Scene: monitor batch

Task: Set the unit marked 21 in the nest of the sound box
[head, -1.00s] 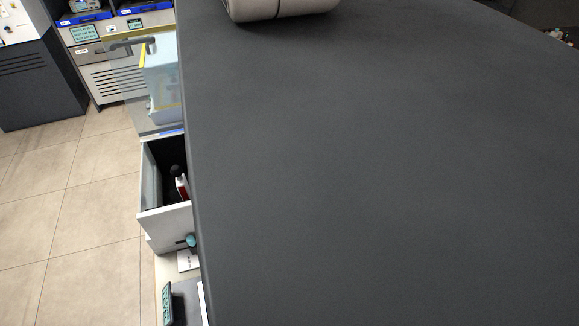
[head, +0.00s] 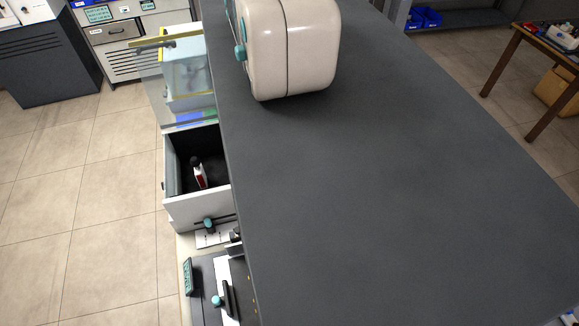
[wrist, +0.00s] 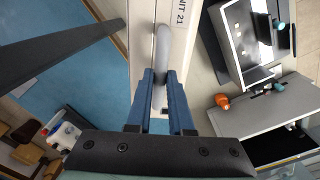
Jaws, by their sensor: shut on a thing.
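In the wrist view my gripper (wrist: 160,78) is shut on the grey bar handle (wrist: 162,45) of a white unit (wrist: 180,40). The label on the unit's face ends in "21"; its top is cut off by the frame. The head view does not show my gripper or the unit. An open light-grey box (head: 198,207) with a dark inside stands left of the dark surface in the head view, with a small red and white object in it. No readable mark names the sound box, so I cannot tell whether this is it.
A wide dark grey surface (head: 400,180) fills much of the head view. A clear-walled case (head: 187,75) stands beyond the open box. Tiled floor (head: 110,190) lies free at left. In the wrist view a dark bar (wrist: 60,54) crosses the left; a grey cabinet (wrist: 265,118) is at right.

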